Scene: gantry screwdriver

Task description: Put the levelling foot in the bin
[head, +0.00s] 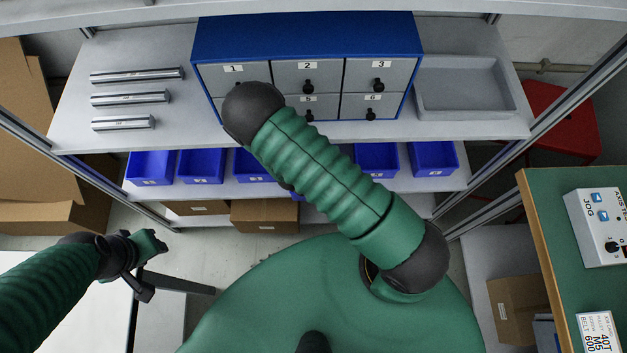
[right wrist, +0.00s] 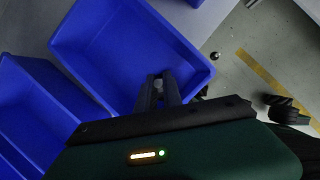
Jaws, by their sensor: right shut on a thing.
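In the right wrist view my right gripper (right wrist: 160,92) is shut on a small grey piece, which looks like the levelling foot (right wrist: 158,84); only a little of it shows between the fingertips. The fingertips are over the inside of a blue bin (right wrist: 125,50), near its lower right side. I cannot tell how high they are above its floor. The bin looks empty where I see it. In the head view my right arm hides the right gripper and part of the bin row. My left gripper (head: 146,268) is at the lower left, away from the bins; its jaw opening is unclear.
Several blue bins (head: 200,167) line the lower shelf, under a blue drawer cabinet (head: 307,38). A grey tray (head: 465,88) and metal bars (head: 130,98) lie on the upper shelf. Cardboard boxes (head: 265,216) stand below. A green-topped bench (head: 570,235) is at right.

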